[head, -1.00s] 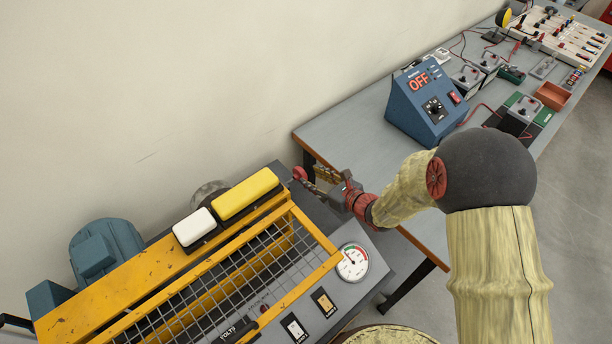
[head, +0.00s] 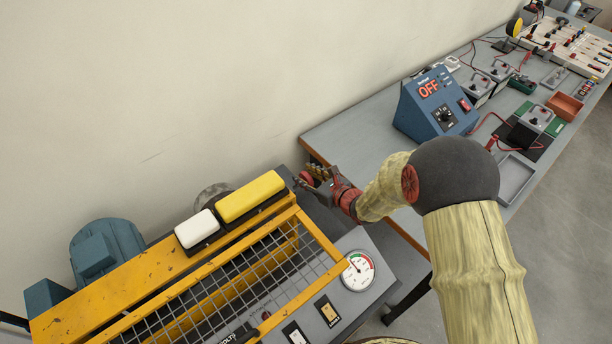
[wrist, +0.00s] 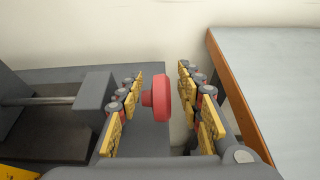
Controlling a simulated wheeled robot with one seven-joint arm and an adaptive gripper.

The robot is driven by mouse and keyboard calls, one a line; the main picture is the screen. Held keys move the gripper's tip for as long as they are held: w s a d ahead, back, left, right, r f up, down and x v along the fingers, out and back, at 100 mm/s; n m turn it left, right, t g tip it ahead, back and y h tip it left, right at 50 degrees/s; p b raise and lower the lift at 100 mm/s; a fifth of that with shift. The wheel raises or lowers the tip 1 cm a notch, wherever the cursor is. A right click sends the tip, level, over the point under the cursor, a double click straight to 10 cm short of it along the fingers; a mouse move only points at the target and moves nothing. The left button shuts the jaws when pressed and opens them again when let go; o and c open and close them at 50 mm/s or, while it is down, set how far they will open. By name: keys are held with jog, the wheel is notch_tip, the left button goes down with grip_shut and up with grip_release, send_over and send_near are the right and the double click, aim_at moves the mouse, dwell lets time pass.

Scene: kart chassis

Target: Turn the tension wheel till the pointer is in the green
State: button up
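The tension wheel, a red knob (wrist: 160,98) on a short stem at the grey machine's end, shows in the wrist view. My gripper (wrist: 162,108) is open, with one yellow-padded finger on each side of the wheel and a visible gap on both sides. In the head view my gripper (head: 314,178) is at the machine's back right corner and largely hides the wheel. The round white gauge (head: 357,270) with the pointer is on the machine's sloped panel. It has red and green marks, and its pointer is too small to read surely.
The machine has a yellow mesh guard (head: 240,280) and a yellow pad (head: 250,196) beside a white pad (head: 196,229). A workbench (head: 350,125) stands close on the right, carrying a blue box reading OFF (head: 436,105). A pale wall is behind.

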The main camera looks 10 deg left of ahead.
jog(key=shift+c, duration=1.2)
grip_shut()
jog(key=shift+a+r+g+h+p, duration=0.1)
jog(key=shift+r+g+h+p, duration=0.2)
jog(key=shift+p, duration=0.6)
jog(key=shift+w+a+g+h+p, duration=0.1)
jog(key=shift+g+h+p, duration=0.35)
jog(key=shift+p, duration=0.7)
jog(key=g+h+p, duration=0.1)
jog(key=p, duration=0.2)
jog(key=shift+w+a+f, duration=0.1)
jog(key=shift+a+f, duration=0.05)
jog(key=shift+f+g+h+p, duration=0.2)
jog(key=shift+g+h+p, duration=0.2)
jog(key=shift+p, duration=0.2)
jog(key=shift+f, duration=0.1)
